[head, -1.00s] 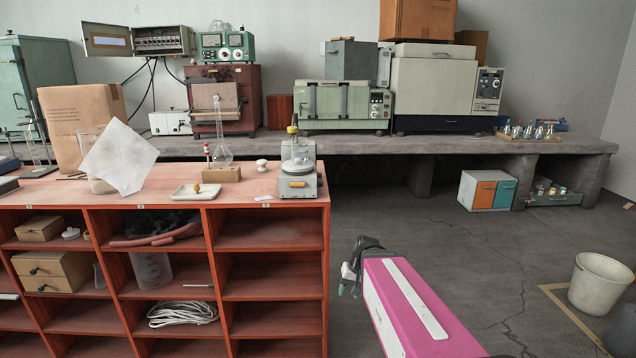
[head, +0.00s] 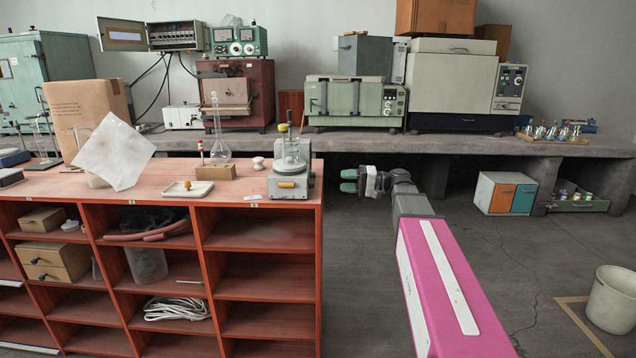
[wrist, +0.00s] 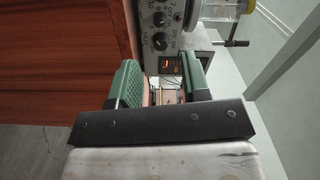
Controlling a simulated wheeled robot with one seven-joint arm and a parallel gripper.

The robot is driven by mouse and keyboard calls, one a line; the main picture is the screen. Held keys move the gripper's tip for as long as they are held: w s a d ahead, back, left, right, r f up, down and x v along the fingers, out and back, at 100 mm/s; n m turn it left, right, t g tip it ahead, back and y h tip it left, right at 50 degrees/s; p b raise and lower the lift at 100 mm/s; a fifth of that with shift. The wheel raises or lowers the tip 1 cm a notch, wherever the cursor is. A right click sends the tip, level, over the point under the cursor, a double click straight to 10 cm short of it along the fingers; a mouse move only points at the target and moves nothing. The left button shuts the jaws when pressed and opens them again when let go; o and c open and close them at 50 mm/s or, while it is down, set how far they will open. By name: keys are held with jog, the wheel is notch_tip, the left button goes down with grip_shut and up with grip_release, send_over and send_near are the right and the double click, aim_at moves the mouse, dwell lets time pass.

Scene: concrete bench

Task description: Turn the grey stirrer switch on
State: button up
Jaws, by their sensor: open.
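The grey stirrer (head: 301,188) stands at the right end of the red shelf top, with a glass vessel on it. In the wrist view its grey panel (wrist: 160,38) shows turned, with several black knobs. A small dark switch (wrist: 172,66) with orange-red marks sits at the panel's edge, seen between my fingers; I cannot tell its position. My gripper (head: 348,181) is right of the stirrer, apart from it, with green fingers pointing left towards it. In the wrist view my gripper (wrist: 159,66) is open with nothing between its fingers.
The red shelf unit (head: 262,228) fills the lower left. A concrete bench (head: 440,144) with ovens runs behind. The floor right of the shelf is open.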

aim_at(318, 192)
jog(key=a, duration=0.9)
jog(key=shift+w+a, duration=0.15)
jog(key=shift+a, duration=0.25)
grip_shut()
